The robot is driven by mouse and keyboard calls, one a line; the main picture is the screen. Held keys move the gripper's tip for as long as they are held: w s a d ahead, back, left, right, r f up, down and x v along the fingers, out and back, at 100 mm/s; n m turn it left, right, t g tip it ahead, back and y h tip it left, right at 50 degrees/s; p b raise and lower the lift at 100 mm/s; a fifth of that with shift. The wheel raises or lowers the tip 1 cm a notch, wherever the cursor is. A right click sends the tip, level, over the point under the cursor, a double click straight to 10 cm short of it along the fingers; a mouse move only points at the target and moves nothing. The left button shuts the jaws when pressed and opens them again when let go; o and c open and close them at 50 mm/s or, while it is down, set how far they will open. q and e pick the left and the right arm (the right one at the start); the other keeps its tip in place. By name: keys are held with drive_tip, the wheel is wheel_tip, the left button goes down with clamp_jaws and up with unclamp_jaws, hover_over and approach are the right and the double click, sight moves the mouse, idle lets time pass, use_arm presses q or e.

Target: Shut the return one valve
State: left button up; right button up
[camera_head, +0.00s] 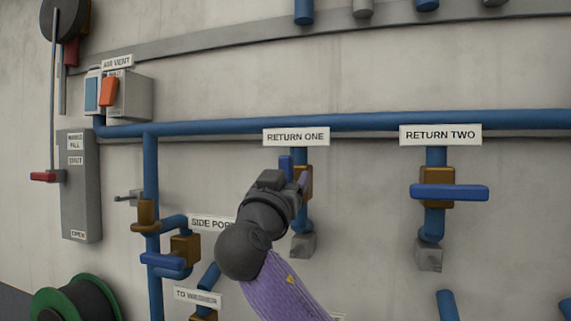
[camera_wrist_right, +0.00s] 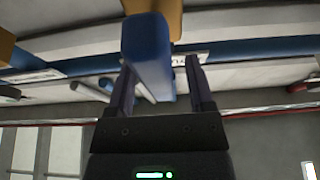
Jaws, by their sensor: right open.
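The return one valve has a brass body (camera_head: 308,182) on a blue vertical pipe under the "RETURN ONE" sign (camera_head: 297,137). Its blue handle (camera_head: 286,164) shows only in part and looks upright, along the pipe; my right gripper hides the rest. My right gripper (camera_head: 296,178) is at this valve. In the right wrist view the blue handle (camera_wrist_right: 148,55) reaches down between the two open fingers of the gripper (camera_wrist_right: 162,88). The handle looks closer to the left finger; I cannot tell whether they touch. My left gripper is out of view.
The return two valve (camera_head: 437,188) is to the right, its blue handle lying across the pipe. To the left are the side port valve (camera_head: 185,250), an air vent switch box (camera_head: 130,97) and a grey lever panel (camera_head: 80,190). A green hose reel (camera_head: 50,308) is lower left.

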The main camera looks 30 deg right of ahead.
clamp_jaws()
idle(0.3)
drive_tip(key=shift+f, duration=0.1)
